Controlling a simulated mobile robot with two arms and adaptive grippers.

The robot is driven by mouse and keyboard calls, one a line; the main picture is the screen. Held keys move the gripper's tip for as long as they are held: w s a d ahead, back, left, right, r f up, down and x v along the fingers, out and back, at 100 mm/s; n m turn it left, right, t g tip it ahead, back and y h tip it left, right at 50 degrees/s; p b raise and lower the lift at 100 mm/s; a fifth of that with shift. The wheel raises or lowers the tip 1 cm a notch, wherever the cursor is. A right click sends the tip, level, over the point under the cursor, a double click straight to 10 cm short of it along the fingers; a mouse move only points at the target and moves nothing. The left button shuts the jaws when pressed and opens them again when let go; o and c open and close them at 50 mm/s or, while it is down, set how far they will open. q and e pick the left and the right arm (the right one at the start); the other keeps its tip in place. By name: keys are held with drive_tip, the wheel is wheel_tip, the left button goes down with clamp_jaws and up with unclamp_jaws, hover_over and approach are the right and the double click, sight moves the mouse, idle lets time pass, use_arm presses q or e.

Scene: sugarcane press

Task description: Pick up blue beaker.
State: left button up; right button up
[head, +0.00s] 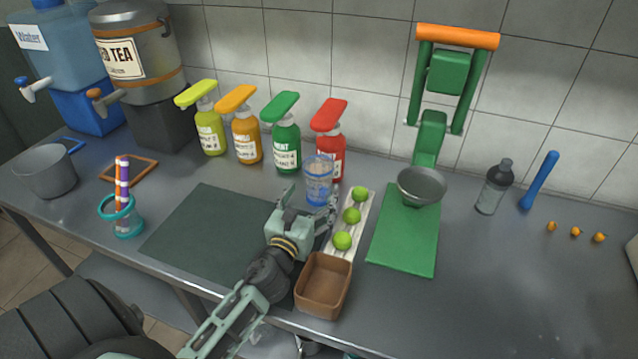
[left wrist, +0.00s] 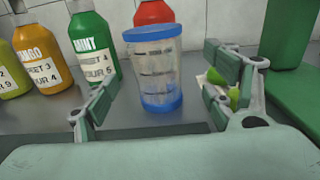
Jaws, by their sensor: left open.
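The blue beaker (head: 318,182) is a clear cup with a blue rim and blue base. It stands upright on the counter in front of the red bottle. My left gripper (head: 308,200) is open, with its fingers just in front of the beaker. In the left wrist view the beaker (left wrist: 155,68) stands between and beyond the two open fingertips of my left gripper (left wrist: 165,75), with no visible contact. My right gripper is not in view.
Green (head: 285,134) and red (head: 330,140) pump bottles stand close behind the beaker. A white tray of limes (head: 333,255) lies to its right. A brown box (head: 323,285) sits at the front. A dark mat (head: 190,235) lies left, bare.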

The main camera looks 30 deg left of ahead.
sight(314, 187)
use_arm(q)
drive_tip(key=x, duration=0.4)
drive_tip(key=shift+s+a+r+p, duration=0.1)
drive_tip(key=shift+a+r+p, duration=0.1)
drive_tip(key=shift+p, duration=0.1)
drive_tip(key=shift+w+a+f, duration=0.1)
drive_tip(key=shift+w, duration=0.4)
drive_tip(key=c, duration=1.4)
